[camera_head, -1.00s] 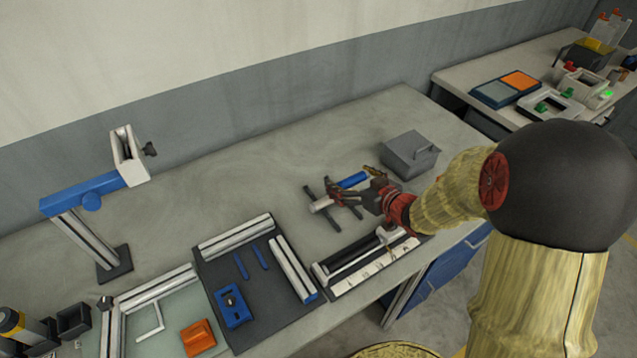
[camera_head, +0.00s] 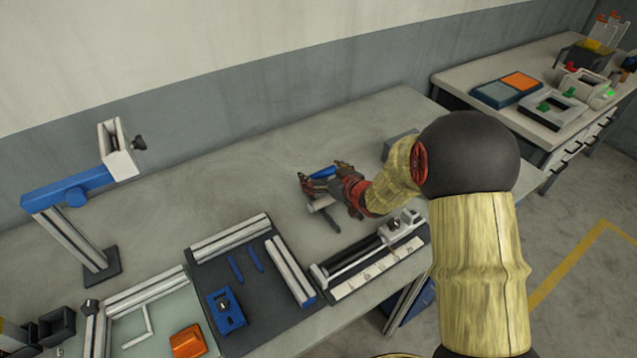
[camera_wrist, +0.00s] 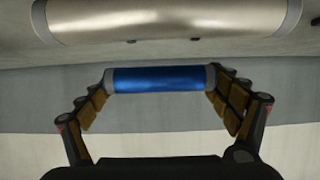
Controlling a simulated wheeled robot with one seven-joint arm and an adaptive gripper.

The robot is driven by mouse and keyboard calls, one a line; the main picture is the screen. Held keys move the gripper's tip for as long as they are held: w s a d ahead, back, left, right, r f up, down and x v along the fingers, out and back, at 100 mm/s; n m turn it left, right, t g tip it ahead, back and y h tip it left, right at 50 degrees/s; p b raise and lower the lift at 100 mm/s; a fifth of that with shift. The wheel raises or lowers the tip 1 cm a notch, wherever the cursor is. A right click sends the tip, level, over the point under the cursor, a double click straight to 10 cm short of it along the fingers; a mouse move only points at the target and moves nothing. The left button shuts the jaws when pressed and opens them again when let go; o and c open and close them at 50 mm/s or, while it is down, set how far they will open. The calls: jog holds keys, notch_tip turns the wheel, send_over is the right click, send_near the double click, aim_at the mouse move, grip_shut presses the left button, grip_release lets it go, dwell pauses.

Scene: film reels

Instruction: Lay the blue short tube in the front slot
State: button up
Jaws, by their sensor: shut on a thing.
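My gripper (camera_head: 322,184) is shut on the blue short tube (camera_wrist: 160,79). The wrist view shows its fingers at the tube's grey end caps, with the blue middle bare between them. In the head view the blue tube (camera_head: 322,172) is at the far side of my fingers, over a dark rack (camera_head: 332,222) on the bench. A silver tube (camera_head: 321,204) lies at the rack's near side; a large silver tube (camera_wrist: 165,20) also crosses the top of the wrist view, apart from the blue one. My gripper hides most of the rack, so its slots cannot be made out.
A long black and silver fixture with a labelled strip (camera_head: 375,268) lies at the bench's front edge. A dark tray (camera_head: 262,300) with rails and blue parts is to the left. A grey box (camera_head: 397,143) is mostly behind my arm. The bench behind the rack is clear.

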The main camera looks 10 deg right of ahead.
aim_at(318, 178)
jog(key=shift+w+a+f, duration=0.1)
jog(key=shift+w+f, duration=0.2)
jog(key=shift+f, duration=0.05)
jog(key=shift+w+a+f+b, duration=0.15)
jog(key=shift+f+b, duration=0.3)
jog(key=shift+f, duration=0.35)
jog(key=shift+w+d+f+b, duration=0.1)
jog(key=shift+f+b, duration=0.35)
jog(key=shift+f, duration=0.3)
jog(key=shift+f, duration=0.1)
jog(key=shift+f, duration=0.15)
jog(key=o, duration=1)
